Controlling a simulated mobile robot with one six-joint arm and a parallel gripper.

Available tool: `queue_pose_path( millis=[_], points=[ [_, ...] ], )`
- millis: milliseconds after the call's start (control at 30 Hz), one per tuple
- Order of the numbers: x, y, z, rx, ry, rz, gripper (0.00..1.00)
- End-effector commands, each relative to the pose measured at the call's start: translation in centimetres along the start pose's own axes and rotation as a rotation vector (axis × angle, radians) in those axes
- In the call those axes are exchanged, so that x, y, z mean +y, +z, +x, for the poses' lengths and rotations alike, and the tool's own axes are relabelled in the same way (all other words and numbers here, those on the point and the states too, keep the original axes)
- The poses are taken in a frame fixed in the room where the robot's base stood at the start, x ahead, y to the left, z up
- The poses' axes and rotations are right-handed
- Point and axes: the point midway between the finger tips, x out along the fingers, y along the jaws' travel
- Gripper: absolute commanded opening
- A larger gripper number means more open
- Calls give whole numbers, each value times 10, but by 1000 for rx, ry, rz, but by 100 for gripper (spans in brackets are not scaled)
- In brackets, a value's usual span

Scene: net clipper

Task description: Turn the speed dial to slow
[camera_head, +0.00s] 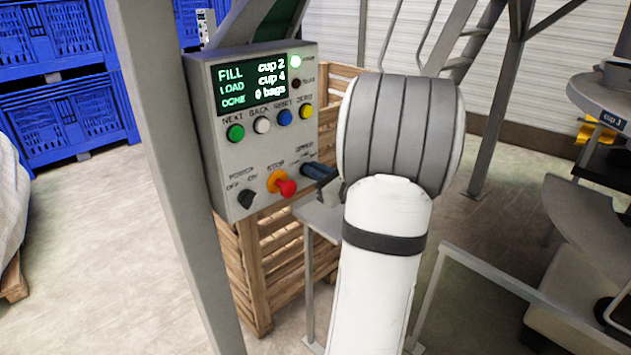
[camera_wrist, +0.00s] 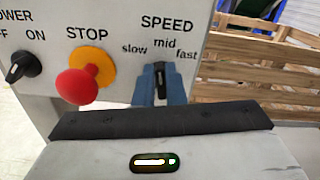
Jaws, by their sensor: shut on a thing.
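The speed dial (camera_wrist: 160,77) is a dark knob under the printed words slow, mid and fast in the wrist view. Its pale mark points up, roughly at mid. My gripper (camera_wrist: 161,88) has its blue fingers on either side of the dial and is shut on it. In the head view my gripper (camera_head: 319,172) reaches the lower right of the grey control box (camera_head: 222,150), and it hides most of the dial there.
The red stop button (camera_head: 287,188) on its orange collar sits just left of my gripper. The power switch (camera_head: 246,199) is farther left. A grey post (camera_head: 165,150) stands left of the box, and a wooden crate (camera_head: 262,262) stands behind and below it.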

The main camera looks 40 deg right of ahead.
Motion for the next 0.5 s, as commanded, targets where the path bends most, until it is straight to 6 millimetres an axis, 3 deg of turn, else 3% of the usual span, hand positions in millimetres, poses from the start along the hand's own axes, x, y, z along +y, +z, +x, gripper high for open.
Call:
queue_pose_path(
  millis=[33, 500],
  points=[
    [3, -8, 0, -3, 0, -42, 0],
    [8, -9, 0, -1, -2, -423, 0]
  ],
)
